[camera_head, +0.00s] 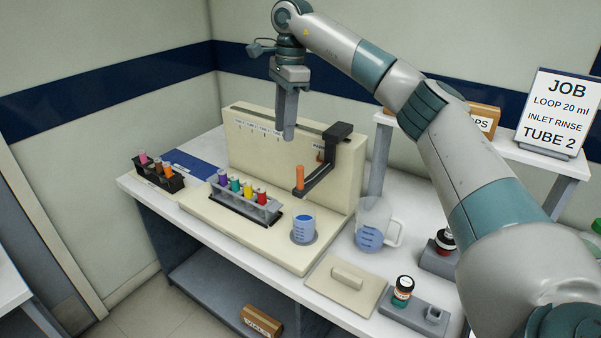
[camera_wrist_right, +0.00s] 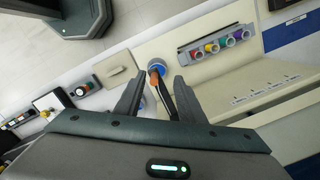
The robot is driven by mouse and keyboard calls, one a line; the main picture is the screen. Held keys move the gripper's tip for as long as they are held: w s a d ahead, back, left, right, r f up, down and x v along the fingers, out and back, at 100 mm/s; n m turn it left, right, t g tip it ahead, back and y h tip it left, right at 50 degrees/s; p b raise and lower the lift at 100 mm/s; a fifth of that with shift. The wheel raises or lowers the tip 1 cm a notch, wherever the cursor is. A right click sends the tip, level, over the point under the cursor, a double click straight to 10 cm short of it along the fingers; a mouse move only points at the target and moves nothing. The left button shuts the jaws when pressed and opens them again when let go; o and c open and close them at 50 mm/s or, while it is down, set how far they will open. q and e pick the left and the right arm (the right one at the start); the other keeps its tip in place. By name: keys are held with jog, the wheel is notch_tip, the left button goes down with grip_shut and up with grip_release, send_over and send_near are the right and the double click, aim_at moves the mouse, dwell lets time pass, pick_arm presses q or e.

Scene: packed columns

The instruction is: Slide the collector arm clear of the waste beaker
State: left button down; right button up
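The dark collector arm (camera_head: 325,172) reaches out from the cream panel and carries an orange upright piece (camera_head: 299,178) at its end. Its dark carriage (camera_head: 338,131) sits at the panel's right end. The waste beaker (camera_head: 303,229), holding blue liquid, stands below the orange piece. My right gripper (camera_head: 289,136) hangs fingers down, above and slightly left of the orange piece, apart from it. In the right wrist view its fingers (camera_wrist_right: 155,106) are spread, with the orange piece (camera_wrist_right: 155,80) and waste beaker (camera_wrist_right: 157,66) seen beyond the gap. My left gripper is not in view.
A rack of colored-capped tubes (camera_head: 245,200) stands left of the beaker. A larger jug (camera_head: 371,226) stands right of it. A second tube rack (camera_head: 158,174) is farther left. A job sign (camera_head: 558,110) stands on a raised shelf at the right.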

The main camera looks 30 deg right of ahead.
jog(key=shift+h, duration=0.6)
jog(key=d+r, duration=0.1)
jog(key=s+d+r, duration=0.1)
jog(key=d, duration=0.1)
jog(key=shift+s+d+r, duration=0.2)
jog(key=shift+d+r, duration=0.1)
jog(key=shift+r, duration=0.05)
jog(key=shift+f, duration=0.1)
jog(key=p, duration=0.5)
send_near(300, 188)
jog(key=f, duration=0.3)
jog(key=w+f, duration=0.1)
jog(key=f, duration=0.1)
jog(key=shift+d+f, duration=0.3)
jog(key=shift+f, duration=0.05)
jog(key=shift+c, duration=0.6)
grip_shut()
